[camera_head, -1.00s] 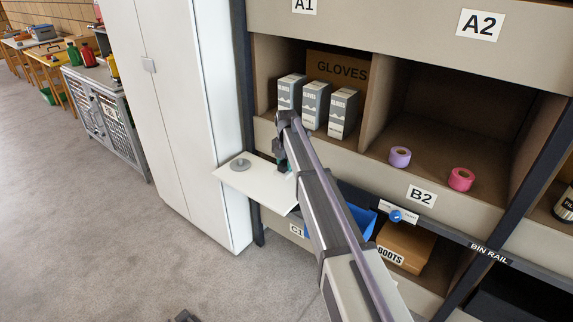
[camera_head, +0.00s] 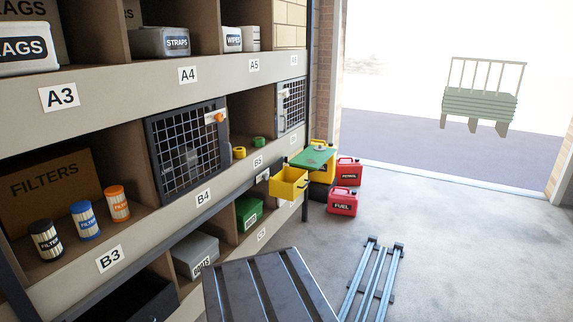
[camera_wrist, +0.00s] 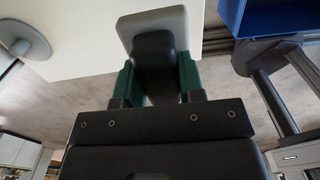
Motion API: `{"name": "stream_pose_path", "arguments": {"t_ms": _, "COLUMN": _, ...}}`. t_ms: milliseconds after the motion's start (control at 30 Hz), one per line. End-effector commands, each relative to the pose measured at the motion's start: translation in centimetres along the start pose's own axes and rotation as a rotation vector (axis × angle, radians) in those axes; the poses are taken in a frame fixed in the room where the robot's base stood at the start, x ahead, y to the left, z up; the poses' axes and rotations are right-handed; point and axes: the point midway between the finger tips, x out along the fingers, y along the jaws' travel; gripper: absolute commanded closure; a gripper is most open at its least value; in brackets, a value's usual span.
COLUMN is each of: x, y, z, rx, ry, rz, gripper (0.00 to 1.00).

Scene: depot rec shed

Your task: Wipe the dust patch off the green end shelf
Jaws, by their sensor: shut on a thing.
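The green end shelf (camera_head: 306,159) juts out at the far right end of the shelving in the head view. A small pale roundish thing (camera_head: 319,147) lies on it; whether this is the dust patch I cannot tell. In the wrist view my gripper (camera_wrist: 158,82), with green fingers, is shut on the black grip of a wiper-like block (camera_wrist: 154,50) with a grey pad. The pad is over or against a white shelf (camera_wrist: 75,35); contact is not clear. My gripper is out of the head view, well away from the green shelf.
A grey disc (camera_wrist: 25,40) stands on the white shelf, left of the pad. A blue bin (camera_wrist: 280,15) is at the right. Floor at right is mostly clear.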

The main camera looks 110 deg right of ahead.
Motion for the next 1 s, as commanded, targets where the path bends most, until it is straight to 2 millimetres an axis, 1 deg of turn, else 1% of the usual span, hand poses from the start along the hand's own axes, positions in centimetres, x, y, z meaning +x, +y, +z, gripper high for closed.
{"name": "stream_pose_path", "arguments": {"t_ms": 333, "x": 0.0, "y": -0.1, "z": -0.1, "rx": 0.000, "ry": 0.000, "rz": 0.000, "gripper": 0.86}}
{"name": "stream_pose_path", "arguments": {"t_ms": 433, "x": 0.1, "y": -1.2, "z": -1.2, "rx": 0.000, "ry": 0.000, "rz": 0.000, "gripper": 0.86}}
{"name": "stream_pose_path", "arguments": {"t_ms": 467, "x": 0.1, "y": -1.8, "z": -1.8, "rx": 0.000, "ry": 0.000, "rz": 0.000, "gripper": 0.86}}
{"name": "stream_pose_path", "arguments": {"t_ms": 567, "x": 0.3, "y": -4.7, "z": -4.7, "rx": 0.000, "ry": 0.000, "rz": 0.000, "gripper": 0.86}}
{"name": "stream_pose_path", "arguments": {"t_ms": 667, "x": 0.6, "y": -8.6, "z": -8.6, "rx": 0.000, "ry": 0.000, "rz": 0.000, "gripper": 0.86}}
{"name": "stream_pose_path", "arguments": {"t_ms": 700, "x": 0.7, "y": -10.3, "z": -10.2, "rx": 0.000, "ry": 0.000, "rz": 0.000, "gripper": 0.86}}
{"name": "stream_pose_path", "arguments": {"t_ms": 800, "x": 0.8, "y": -13.9, "z": -13.8, "rx": 0.001, "ry": 0.000, "rz": 0.000, "gripper": 0.86}}
{"name": "stream_pose_path", "arguments": {"t_ms": 900, "x": 0.9, "y": -16.4, "z": -16.2, "rx": 0.001, "ry": 0.000, "rz": 0.000, "gripper": 0.86}}
{"name": "stream_pose_path", "arguments": {"t_ms": 1000, "x": 1.0, "y": -17.5, "z": -17.2, "rx": 0.001, "ry": 0.000, "rz": 0.000, "gripper": 0.86}}
